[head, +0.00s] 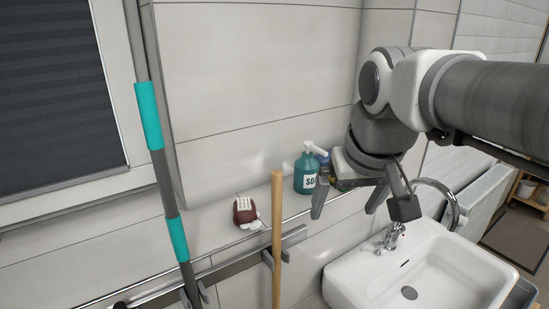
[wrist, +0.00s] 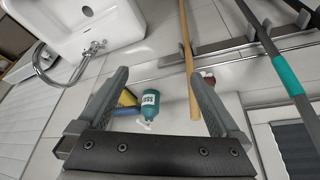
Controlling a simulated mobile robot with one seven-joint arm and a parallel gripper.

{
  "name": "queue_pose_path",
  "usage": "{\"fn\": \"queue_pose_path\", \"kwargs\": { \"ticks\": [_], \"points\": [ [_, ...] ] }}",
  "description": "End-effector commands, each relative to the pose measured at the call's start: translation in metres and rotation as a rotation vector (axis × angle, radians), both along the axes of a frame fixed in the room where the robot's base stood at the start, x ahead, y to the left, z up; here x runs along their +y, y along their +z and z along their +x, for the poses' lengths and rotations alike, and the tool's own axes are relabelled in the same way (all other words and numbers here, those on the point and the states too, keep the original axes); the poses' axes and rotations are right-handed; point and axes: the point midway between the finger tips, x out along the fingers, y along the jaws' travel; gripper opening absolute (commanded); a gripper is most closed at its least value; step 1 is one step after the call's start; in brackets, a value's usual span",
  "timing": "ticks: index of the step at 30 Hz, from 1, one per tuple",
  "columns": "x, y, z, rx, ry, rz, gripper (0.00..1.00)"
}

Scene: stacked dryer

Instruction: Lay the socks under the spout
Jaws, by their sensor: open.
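A teal soap bottle (head: 306,172) with a pump stands on the ledge behind my gripper, with blue and yellow items (wrist: 127,99) beside it. The wooden pole (head: 277,240) and a grey-teal pole (head: 163,150) stand upright before the wall, at a rail (head: 235,266).

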Motion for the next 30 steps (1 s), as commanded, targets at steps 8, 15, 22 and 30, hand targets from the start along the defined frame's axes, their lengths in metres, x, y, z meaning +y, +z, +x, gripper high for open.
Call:
{"fn": "queue_pose_path", "kwargs": {
  "ticks": [8, 15, 22, 30],
  "points": [
    [0.067, 0.02, 0.073, 0.059, 0.123, -0.013, 1.0],
    [0.132, 0.018, 0.122, 0.106, 0.217, -0.023, 1.0],
    [0.172, 0.01, 0.145, 0.131, 0.269, -0.028, 1.0],
    [0.183, -0.011, 0.153, 0.141, 0.281, -0.03, 1.0]
  ]
}}
